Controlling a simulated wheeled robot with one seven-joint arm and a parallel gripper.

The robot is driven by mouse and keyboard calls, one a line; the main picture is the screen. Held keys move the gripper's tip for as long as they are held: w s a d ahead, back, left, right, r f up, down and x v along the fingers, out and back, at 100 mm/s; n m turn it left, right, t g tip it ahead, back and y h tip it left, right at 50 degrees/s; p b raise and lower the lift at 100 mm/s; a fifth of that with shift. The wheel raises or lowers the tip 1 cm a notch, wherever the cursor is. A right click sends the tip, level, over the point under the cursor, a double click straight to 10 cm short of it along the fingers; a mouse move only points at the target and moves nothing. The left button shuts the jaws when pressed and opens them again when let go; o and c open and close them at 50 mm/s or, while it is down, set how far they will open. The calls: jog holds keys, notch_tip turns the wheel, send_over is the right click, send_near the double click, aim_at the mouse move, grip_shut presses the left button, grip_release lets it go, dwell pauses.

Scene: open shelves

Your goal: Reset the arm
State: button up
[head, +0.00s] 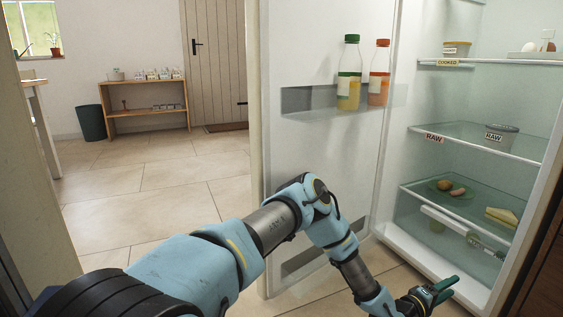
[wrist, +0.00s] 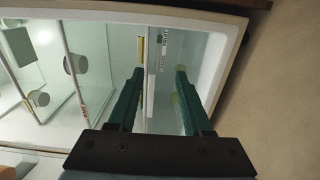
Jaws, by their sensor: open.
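My gripper (head: 441,287) is at the lower right in the head view, low in front of the open fridge. It is open, with nothing between its fingers. In the wrist view the two green fingers of my gripper (wrist: 158,72) stand apart, with the fridge interior beyond them. My arm reaches from the bottom left, bends at the elbow near the fridge door and slopes down to the right.
The open fridge door (head: 310,165) holds two bottles (head: 349,75) (head: 378,75). The fridge shelves (head: 470,138) carry a tub (head: 501,138), a plate of food (head: 450,190) and a wedge (head: 502,216). A wooden rack (head: 147,110) and bin (head: 91,123) stand far left. The tiled floor between is clear.

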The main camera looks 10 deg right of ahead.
jog(key=w+a+r+m+y+p, duration=0.3)
jog(key=w+a+r+m+y, duration=0.3)
jog(key=w+a+r, duration=0.45)
jog(key=w+a+r+y+p, duration=0.1)
jog(key=w+a+r+y, duration=0.25)
jog(key=a, duration=0.75)
jog(key=w+a+r+y+p, duration=0.2)
jog(key=w+a+r, duration=0.15)
jog(key=a, duration=0.75)
jog(key=s+a+r+y+p, duration=0.15)
jog(key=a+r, duration=0.25)
jog(key=a, duration=0.4)
jog(key=s+a+r+y, duration=0.1)
jog(key=a+r+y, duration=0.1)
jog(key=a+r, duration=0.35)
jog(key=s+a+r+n+g+y+p, duration=0.1)
jog(key=s+a+r+g, duration=0.15)
jog(key=s+a, duration=0.45)
jog(key=s+a+r+n+g+y+p, duration=0.1)
jog(key=s+a+r, duration=0.4)
jog(key=a, duration=0.4)
notch_tip(320, 180, up, 36)
jog(key=p, duration=3.8)
jog(key=shift+d, duration=0.45)
